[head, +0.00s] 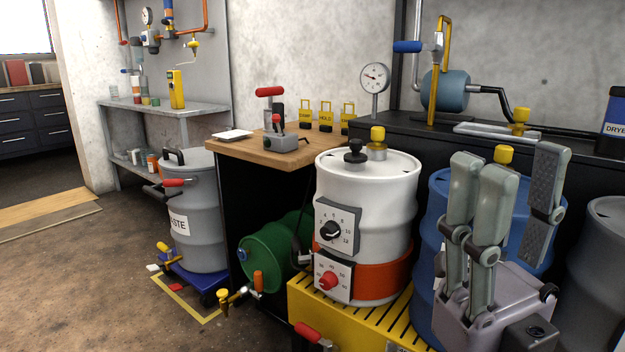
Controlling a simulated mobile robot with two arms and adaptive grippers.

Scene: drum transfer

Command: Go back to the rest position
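My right gripper (522,172) is at the lower right, with its grey fingers pointing up and spread apart. It is open, with nothing between the fingers. It stands in front of a blue drum (432,225) and hides much of it. My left gripper is not in view. The white drum (372,185), with dial panels and an orange band, stands upright on a yellow slotted platform (360,325), left of my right gripper and apart from it.
A grey waste drum (192,240) stands on a blue wheeled base. A green drum (268,258) lies under the wooden bench (255,152). A black counter (420,136) runs behind the drums. A grey drum (600,260) is at far right. Floor at left is clear.

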